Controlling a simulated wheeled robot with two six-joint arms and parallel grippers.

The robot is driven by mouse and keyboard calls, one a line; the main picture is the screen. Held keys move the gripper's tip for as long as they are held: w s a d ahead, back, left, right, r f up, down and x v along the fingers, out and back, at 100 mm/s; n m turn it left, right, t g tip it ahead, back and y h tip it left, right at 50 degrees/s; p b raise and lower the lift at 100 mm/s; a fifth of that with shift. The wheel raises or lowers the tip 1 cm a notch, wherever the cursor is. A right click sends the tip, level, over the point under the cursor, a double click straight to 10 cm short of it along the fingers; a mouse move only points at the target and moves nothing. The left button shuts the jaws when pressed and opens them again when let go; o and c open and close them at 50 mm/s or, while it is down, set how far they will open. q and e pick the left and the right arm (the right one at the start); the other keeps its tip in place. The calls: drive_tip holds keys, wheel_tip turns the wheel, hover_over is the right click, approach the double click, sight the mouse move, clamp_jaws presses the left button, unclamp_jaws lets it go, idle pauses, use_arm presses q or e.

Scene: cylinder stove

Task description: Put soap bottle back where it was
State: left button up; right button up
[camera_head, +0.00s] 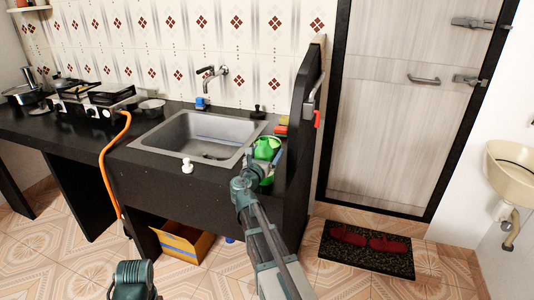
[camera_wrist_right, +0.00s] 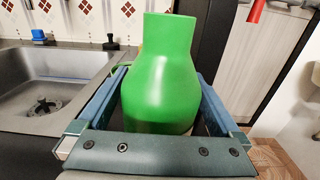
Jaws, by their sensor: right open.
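A green bottle (camera_wrist_right: 160,75) fills the middle of the right wrist view, upright, with a wide body and a narrower neck. In the head view the green bottle (camera_head: 265,148) shows on the counter right of the sink, partly behind my right arm. I take it as the soap bottle, though no label shows. My right gripper (camera_head: 258,170) is at the bottle, its two fingers open on either side of the body. Whether the fingers touch it cannot be told. My left gripper is out of view; only part of my left arm shows at the bottom.
The sink (camera_head: 200,138) lies left of the bottle, with a faucet (camera_head: 210,78) behind. A dark upright panel (camera_head: 301,130) closes the counter's right side. A small white item (camera_head: 187,166) stands at the sink's front edge. A cardboard box (camera_head: 182,243) sits below.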

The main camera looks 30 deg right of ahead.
drive_tip(key=shift+r, duration=0.25)
drive_tip(key=v, duration=1.2)
drive_tip(key=shift+f, duration=0.1)
drive_tip(key=s+a+f+m+g+y+p, duration=0.1)
drive_tip(key=s+a+m+g+y+p, duration=0.5)
drive_tip(key=s+a+m+p, duration=0.4)
drive_tip(key=s+a+f+m+g+y+p, duration=0.1)
drive_tip(key=s+a+m+g+y+p, duration=0.4)
drive_tip(key=a, duration=1.4)
drive_tip(key=s+m+y+p, duration=0.1)
drive_tip(key=s+m+p, duration=0.3)
drive_tip(key=s+m, duration=0.2)
drive_tip(key=shift+f+m+g+y+p, duration=0.2)
drive_tip(key=shift+m+g+y+p, duration=0.15)
drive_tip(key=shift+m, duration=0.25)
